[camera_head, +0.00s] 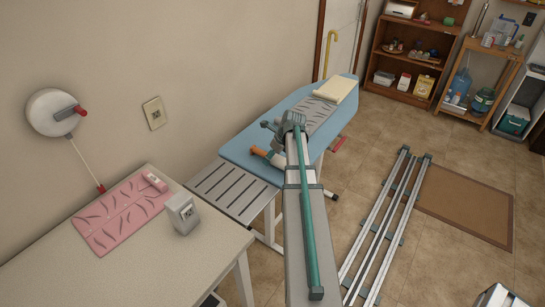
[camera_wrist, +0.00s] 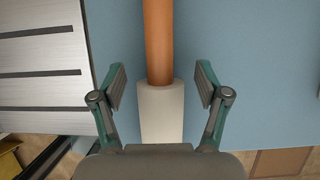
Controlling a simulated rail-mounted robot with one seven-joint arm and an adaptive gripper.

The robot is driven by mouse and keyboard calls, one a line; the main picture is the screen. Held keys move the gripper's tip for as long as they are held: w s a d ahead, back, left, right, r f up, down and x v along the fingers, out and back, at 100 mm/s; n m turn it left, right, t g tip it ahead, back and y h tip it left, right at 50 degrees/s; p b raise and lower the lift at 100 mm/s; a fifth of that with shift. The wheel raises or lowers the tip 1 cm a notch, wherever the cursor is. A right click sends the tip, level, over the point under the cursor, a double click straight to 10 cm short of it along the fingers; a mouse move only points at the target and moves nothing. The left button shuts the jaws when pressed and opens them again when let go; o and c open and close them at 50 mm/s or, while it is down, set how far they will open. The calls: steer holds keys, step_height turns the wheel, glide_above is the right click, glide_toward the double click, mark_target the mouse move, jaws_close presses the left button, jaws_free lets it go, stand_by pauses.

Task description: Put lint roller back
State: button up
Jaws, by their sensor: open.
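The lint roller lies on the blue ironing board (camera_head: 240,147). Its orange handle (camera_head: 260,152) and white roll (camera_head: 277,161) show just left of my arm in the head view. In the wrist view, the orange handle (camera_wrist: 158,42) runs up to the top edge and the white roll (camera_wrist: 161,112) points down toward my gripper's palm. My gripper (camera_wrist: 161,82) is open over the roller. One finger is on each side of it, near where handle and roll meet, with a visible gap on both sides. The lower end of the roll is hidden by my palm.
A slatted grey rack (camera_head: 232,188) adjoins the board's near left end. A grey patterned cloth (camera_head: 308,115) and a folded cream cloth (camera_head: 337,89) lie farther along the board. A table with a pink mat (camera_head: 120,212) stands at left. Wooden shelves (camera_head: 411,55) stand at the back.

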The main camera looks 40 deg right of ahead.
steer(key=b+v, duration=0.1)
steer(key=v, duration=1.1)
steer(key=shift+b, duration=0.4)
